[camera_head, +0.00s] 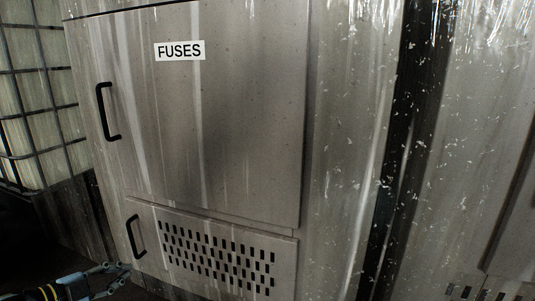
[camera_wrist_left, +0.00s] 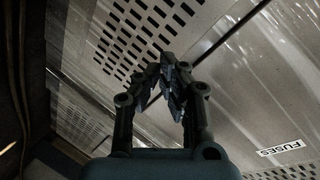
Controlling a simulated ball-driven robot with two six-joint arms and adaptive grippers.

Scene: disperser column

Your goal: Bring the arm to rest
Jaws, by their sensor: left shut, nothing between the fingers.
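My left gripper (camera_head: 118,271) is low at the left of the head view, in front of the lower part of a metal cabinet. In the left wrist view the left gripper (camera_wrist_left: 167,88) has its fingertips together with nothing between them. The cabinet's upper door (camera_head: 215,120) is shut and carries a black handle (camera_head: 107,112) and a FUSES label (camera_head: 180,50). The lower vented panel (camera_head: 225,262) is also shut, with its own black handle (camera_head: 135,237). The gripper is near this lower handle; I cannot tell whether they touch. My right gripper is not in view.
A caged pale tank (camera_head: 35,95) stands at the far left, behind the cabinet. A black vertical strip (camera_head: 405,150) runs down the right side, with pale flecks around it. The floor at the lower left is dark.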

